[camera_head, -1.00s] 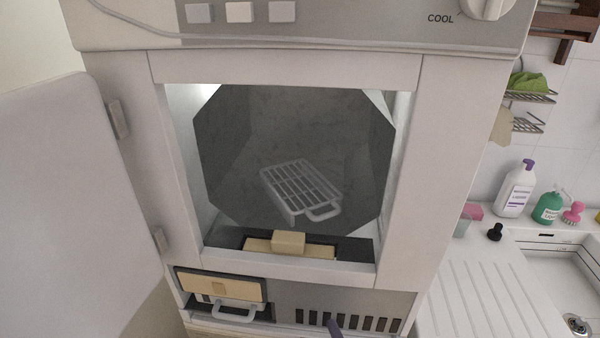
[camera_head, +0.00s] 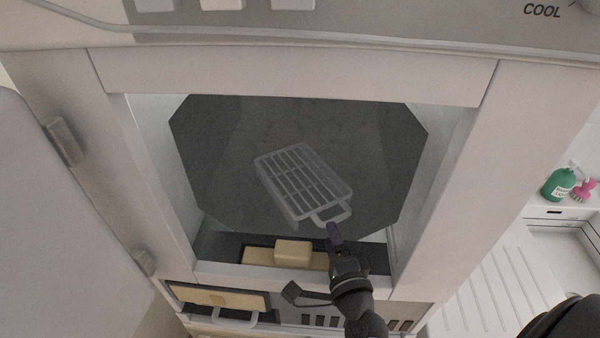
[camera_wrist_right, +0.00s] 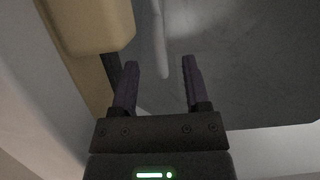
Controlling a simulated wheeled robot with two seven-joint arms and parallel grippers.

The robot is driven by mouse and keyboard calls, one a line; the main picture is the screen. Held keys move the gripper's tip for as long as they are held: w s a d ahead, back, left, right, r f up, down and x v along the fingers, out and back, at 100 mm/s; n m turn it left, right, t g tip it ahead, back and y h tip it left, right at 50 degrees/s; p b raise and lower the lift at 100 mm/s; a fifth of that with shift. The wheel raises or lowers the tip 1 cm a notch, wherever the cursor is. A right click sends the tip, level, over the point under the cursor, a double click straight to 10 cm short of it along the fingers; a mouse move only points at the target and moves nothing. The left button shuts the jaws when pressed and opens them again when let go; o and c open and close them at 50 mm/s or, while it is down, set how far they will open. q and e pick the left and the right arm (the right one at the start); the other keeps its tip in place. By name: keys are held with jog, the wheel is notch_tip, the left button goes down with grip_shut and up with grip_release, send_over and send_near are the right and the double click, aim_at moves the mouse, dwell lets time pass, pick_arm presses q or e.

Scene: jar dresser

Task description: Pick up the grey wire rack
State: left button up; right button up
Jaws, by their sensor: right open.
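The grey wire rack (camera_head: 300,180) lies tilted inside the dark drum of the open machine. Its loop handle (camera_head: 330,216) points toward the opening at the lower right. My right gripper (camera_head: 334,232) reaches in over the lower front of the opening, its purple fingers close to the handle. In the right wrist view my right gripper (camera_wrist_right: 160,66) is open, with nothing clamped. A pale grey bar (camera_wrist_right: 159,40), apparently the rack's handle, extends down between the fingertips. Whether a finger touches it I cannot tell. My left gripper is out of view.
A cream block (camera_head: 293,253) sits at the opening's lower edge, close left of my right gripper; it also shows in the right wrist view (camera_wrist_right: 95,25). The open door (camera_head: 60,210) is at left. The frame's right post (camera_head: 455,190) bounds the opening.

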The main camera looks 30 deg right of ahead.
send_near(306, 187)
jog(key=w+d, duration=0.2)
jog(key=shift+w+d+f, duration=0.2)
jog(key=shift+w+f, duration=0.05)
jog(key=shift+w, duration=0.1)
jog(key=shift+s, duration=0.1)
grip_shut()
dwell(1.0)
